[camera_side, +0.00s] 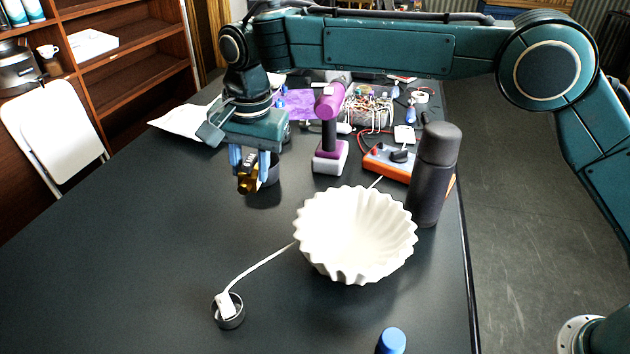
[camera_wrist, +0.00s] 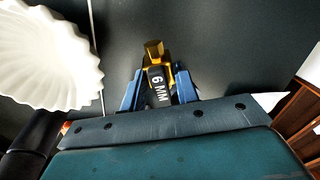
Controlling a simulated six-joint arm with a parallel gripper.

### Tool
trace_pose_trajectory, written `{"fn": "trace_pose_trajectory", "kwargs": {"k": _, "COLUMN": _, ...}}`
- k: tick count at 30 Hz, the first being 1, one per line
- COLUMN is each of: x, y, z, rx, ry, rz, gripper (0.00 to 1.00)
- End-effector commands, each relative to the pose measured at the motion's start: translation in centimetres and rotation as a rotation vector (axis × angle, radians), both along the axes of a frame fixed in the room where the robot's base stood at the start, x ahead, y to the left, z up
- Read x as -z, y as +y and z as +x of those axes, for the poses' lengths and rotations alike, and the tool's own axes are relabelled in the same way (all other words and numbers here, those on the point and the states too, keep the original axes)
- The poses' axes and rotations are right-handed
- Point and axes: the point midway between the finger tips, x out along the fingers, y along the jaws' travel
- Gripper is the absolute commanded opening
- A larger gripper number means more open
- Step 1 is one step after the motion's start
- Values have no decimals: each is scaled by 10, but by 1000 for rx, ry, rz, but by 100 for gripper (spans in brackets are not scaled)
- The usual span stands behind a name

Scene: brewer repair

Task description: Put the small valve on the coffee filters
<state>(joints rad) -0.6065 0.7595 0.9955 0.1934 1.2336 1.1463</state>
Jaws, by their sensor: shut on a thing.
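My gripper (camera_side: 249,166) has blue fingers and is shut on the small valve (camera_side: 249,182), a brass-coloured piece with a black band. The valve hangs over the dark table, left of and behind the coffee filters. In the wrist view the valve (camera_wrist: 153,51) sticks out between the fingers, and its black part reads "6 MM". The coffee filters (camera_side: 355,235) are a white fluted stack, open upward and apart from the gripper. Part of the filters (camera_wrist: 48,55) shows at the left of the wrist view.
A dark bottle (camera_side: 433,175) stands right behind the filters. A purple and black drill (camera_side: 330,125) stands behind, near an orange meter (camera_side: 388,163). A white cable runs to a small dark ring (camera_side: 229,313). A blue cap (camera_side: 392,341) is at the front. The left table is clear.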

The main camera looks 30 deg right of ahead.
Motion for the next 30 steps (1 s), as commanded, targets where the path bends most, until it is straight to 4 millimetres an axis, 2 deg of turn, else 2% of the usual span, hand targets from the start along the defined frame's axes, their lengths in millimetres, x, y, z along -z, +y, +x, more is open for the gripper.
{"fn": "trace_pose_trajectory", "kwargs": {"k": 8, "x": -26, "y": -29, "z": -35, "rx": 18, "ry": 21, "rz": -22, "gripper": 0}}
{"fn": "trace_pose_trajectory", "kwargs": {"k": 15, "x": -44, "y": -61, "z": -74, "rx": 37, "ry": 44, "rz": -48, "gripper": 0}}
{"fn": "trace_pose_trajectory", "kwargs": {"k": 24, "x": -58, "y": -99, "z": -122, "rx": 56, "ry": 70, "rz": -77, "gripper": 0}}
{"fn": "trace_pose_trajectory", "kwargs": {"k": 30, "x": -60, "y": -112, "z": -138, "rx": 62, "ry": 80, "rz": -86, "gripper": 0}}
